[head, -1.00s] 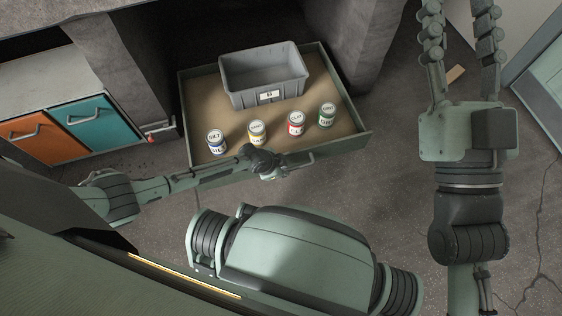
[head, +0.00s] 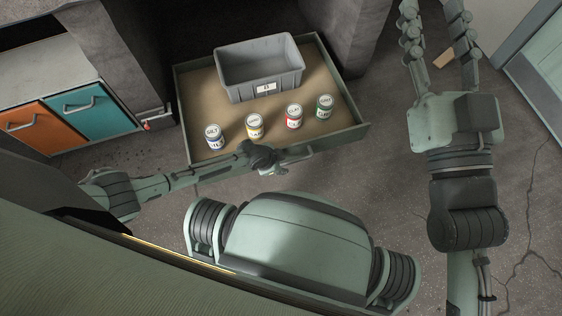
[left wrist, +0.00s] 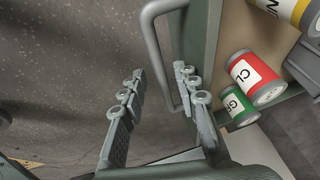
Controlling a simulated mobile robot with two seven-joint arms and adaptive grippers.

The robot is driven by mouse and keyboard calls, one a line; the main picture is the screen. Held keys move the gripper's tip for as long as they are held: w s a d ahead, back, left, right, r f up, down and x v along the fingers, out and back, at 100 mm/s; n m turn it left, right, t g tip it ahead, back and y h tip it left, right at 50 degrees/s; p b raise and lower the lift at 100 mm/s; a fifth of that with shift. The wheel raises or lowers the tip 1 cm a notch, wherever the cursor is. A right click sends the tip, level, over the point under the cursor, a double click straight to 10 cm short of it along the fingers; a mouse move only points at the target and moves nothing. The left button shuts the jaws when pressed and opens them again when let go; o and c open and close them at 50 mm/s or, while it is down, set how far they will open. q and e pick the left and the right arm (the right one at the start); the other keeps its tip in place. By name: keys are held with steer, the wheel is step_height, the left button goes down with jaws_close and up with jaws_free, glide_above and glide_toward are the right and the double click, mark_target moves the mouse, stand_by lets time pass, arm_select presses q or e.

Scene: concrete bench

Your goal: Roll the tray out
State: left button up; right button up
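The tray (head: 190,110), with green walls and a tan floor, juts out from under the concrete bench. It holds a grey bin (head: 260,74) and a row of upright cans: blue (head: 214,138), yellow (head: 254,127), red (head: 293,117) and green (head: 324,107). My left gripper (head: 282,163) is at the tray's front. In the left wrist view, the tray's bar handle (left wrist: 157,60) lies between the spread fingers of my left gripper (left wrist: 160,88), with a gap visible at the left finger. My right gripper (head: 437,40) is open and empty, right of the tray.
A cabinet with orange (head: 38,132) and teal (head: 92,116) doors stands left of the tray. A concrete pillar (head: 350,35) rises behind its right side. A small wooden piece (head: 444,61) lies on the floor near my right gripper. Floor beyond the tray's right front is clear.

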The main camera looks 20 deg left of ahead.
arm_select(q)
steer(key=v, duration=1.2)
stand_by(0.5)
steer(key=shift+s, duration=0.1)
